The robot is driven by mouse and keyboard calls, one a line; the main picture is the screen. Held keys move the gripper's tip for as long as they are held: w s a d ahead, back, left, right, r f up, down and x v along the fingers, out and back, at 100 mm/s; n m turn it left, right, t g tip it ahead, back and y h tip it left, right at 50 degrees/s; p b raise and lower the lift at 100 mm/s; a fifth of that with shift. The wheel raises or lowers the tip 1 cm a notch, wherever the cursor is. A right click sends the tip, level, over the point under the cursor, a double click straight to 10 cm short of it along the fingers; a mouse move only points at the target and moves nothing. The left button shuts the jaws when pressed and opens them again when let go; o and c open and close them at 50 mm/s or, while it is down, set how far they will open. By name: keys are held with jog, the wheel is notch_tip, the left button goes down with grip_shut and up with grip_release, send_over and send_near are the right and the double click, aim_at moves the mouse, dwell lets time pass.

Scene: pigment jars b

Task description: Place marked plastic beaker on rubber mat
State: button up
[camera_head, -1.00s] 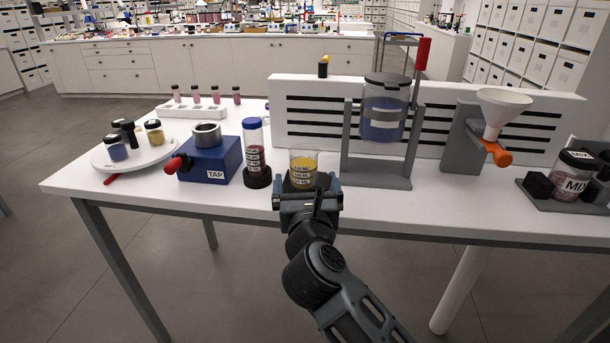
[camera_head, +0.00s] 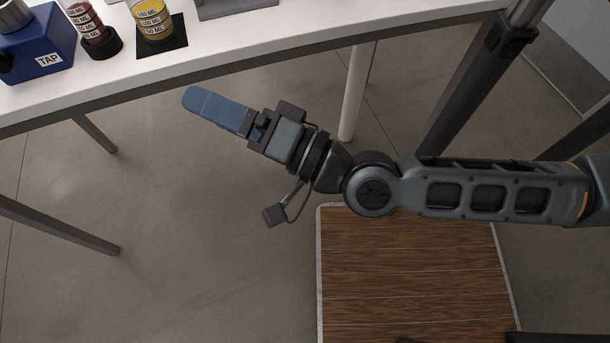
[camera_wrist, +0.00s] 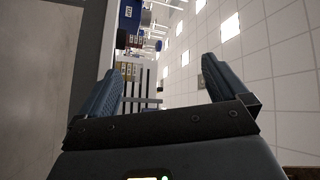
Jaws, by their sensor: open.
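The marked plastic beaker (camera_head: 152,17), clear with white ML labels and yellow contents, stands upright on the black rubber mat (camera_head: 176,43) near the table's front edge. Its top is cut off by the frame in the head view. My gripper (camera_head: 196,100) is off the table, in front of and below its front edge, apart from the beaker. In the wrist view my gripper (camera_wrist: 165,75) has its two blue fingers wide apart with nothing held between them. Small objects beyond the fingers there are too small to tell apart surely.
A black-based cylinder with dark red contents (camera_head: 94,32) stands just left of the mat. The blue TAP block (camera_head: 38,48) is further left. A grey stand base (camera_head: 235,5) is behind right. The white table edge (camera_head: 260,47) lies between my gripper and these things.

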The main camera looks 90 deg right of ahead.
jog(key=s+a+f+n+g+y, duration=0.3)
jog(key=s+n, duration=0.7)
jog(key=n, duration=0.7)
jog(key=a+f+y, duration=0.2)
jog(key=a+y, duration=0.2)
jog(key=shift+s+a+g, duration=0.25)
jog(key=shift+a+g, duration=0.05)
jog(key=shift+g, duration=0.1)
